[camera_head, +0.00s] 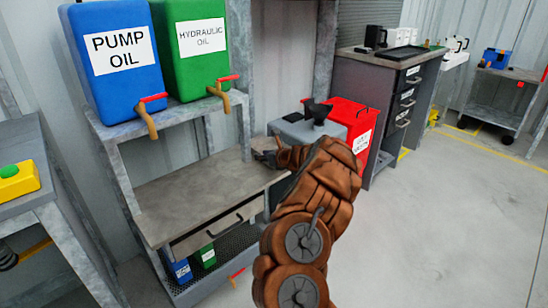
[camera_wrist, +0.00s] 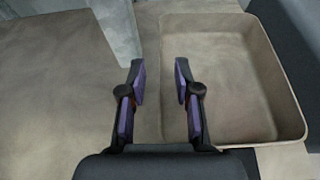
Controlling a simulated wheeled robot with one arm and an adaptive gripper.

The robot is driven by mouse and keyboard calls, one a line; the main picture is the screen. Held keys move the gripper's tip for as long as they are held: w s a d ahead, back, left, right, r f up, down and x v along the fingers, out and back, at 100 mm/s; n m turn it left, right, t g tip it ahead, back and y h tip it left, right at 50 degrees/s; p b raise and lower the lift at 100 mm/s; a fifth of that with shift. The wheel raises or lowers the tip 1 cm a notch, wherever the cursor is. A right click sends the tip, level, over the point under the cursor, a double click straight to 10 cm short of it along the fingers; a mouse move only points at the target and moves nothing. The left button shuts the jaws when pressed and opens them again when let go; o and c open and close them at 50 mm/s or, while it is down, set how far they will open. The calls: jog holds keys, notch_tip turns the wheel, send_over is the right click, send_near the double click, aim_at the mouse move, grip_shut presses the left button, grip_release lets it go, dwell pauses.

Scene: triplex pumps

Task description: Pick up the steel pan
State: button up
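The steel pan (camera_wrist: 240,85) is a shallow, empty rectangular tray with rounded corners, on the right of the wrist view. My gripper (camera_wrist: 160,70) is open and empty, one finger each side of the pan's left wall in the picture. The right finger overlaps the pan's inside and the left finger is outside it. I cannot tell the height of the fingertips above the rim. In the head view my gripper (camera_head: 266,157) is over the right end of the workbench (camera_head: 190,190), and I cannot make out the pan there, likely behind my arm.
A metal post (camera_wrist: 117,30) stands close to the pan's left side. A blue pump oil tank (camera_head: 115,60) and a green hydraulic oil tank (camera_head: 200,50) stand on the shelf above the bench. A red bin (camera_head: 355,118) is beyond my arm. The floor at right is clear.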

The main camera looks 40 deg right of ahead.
jog(key=shift+w+f, duration=0.25)
jog(key=shift+w, duration=0.4)
grip_shut()
